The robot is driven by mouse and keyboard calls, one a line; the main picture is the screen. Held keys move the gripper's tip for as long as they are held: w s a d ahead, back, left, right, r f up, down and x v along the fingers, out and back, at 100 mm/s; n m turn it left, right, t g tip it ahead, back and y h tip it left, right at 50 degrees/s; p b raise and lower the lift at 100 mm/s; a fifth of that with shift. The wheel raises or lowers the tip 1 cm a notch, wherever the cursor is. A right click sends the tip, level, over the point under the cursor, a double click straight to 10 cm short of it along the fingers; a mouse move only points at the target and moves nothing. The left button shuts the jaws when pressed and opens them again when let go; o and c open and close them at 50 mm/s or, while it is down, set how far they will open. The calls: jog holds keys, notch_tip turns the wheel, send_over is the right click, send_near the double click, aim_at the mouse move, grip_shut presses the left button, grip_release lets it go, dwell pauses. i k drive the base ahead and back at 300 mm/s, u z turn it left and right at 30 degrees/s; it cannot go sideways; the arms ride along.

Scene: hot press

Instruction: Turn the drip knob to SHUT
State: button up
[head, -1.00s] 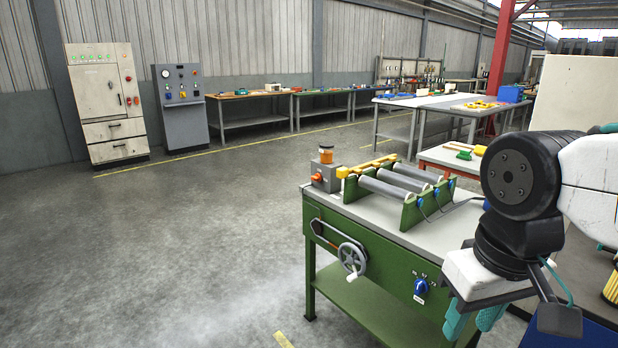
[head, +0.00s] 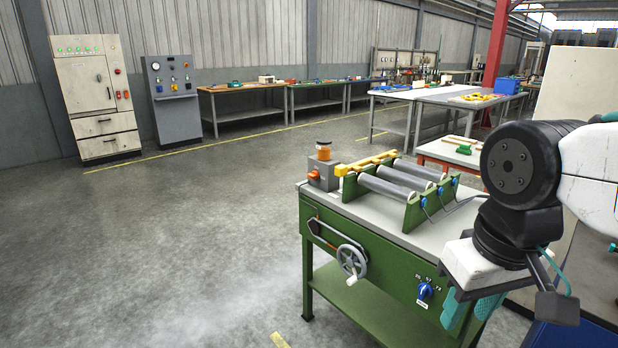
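A green roller bench (head: 375,262) stands in front of me. On its front panel is a blue rotary knob (head: 424,290) with white marks above it and a small white label below; the words are too small to read. An orange knob (head: 314,175) sits on a grey box (head: 325,184) at the bench's far left corner, under a jar of amber liquid (head: 323,152). I cannot tell from the lettering which is the drip knob. My gripper (head: 471,310), with teal fingers, hangs right of the blue knob, apart from it. Its fingers look parted and empty.
A handwheel (head: 352,260) sticks out from the bench front. Rollers (head: 395,187) and a yellow bar (head: 370,162) lie on top. Open floor (head: 180,260) is on the left. A red-edged table (head: 450,152) stands behind, with cabinets and workbenches along the far wall.

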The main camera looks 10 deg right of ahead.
aim_at(314, 175)
jog(key=u, duration=0.35)
jog(key=i, duration=1.65)
